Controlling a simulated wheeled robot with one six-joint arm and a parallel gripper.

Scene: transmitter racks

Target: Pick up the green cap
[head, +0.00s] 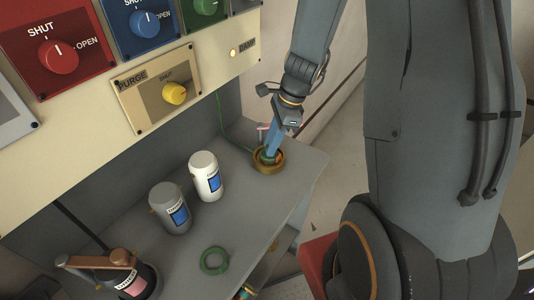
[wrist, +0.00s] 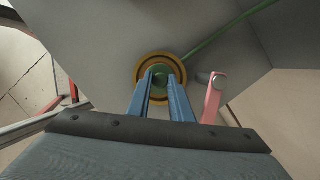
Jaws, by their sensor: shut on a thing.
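The green cap (wrist: 160,69) sits inside a round brass ring (wrist: 138,71) on the grey bench. My gripper (wrist: 161,80) has its two blue fingers pointing down into the ring, shut on the cap. In the head view my gripper (head: 269,151) comes from above at the right end of the bench, and the brass ring (head: 268,168) surrounds its fingertips. The cap is mostly hidden there by the fingers and the ring wall. I cannot tell whether the cap is lifted from its seat.
A pink-handled part (wrist: 213,97) stands close to the right of my fingers. A green cable (wrist: 235,29) runs to the ring. A white canister (head: 206,176), a grey canister (head: 170,208) and a loose green ring (head: 214,261) are on the bench. The knob panel (head: 120,60) rises behind.

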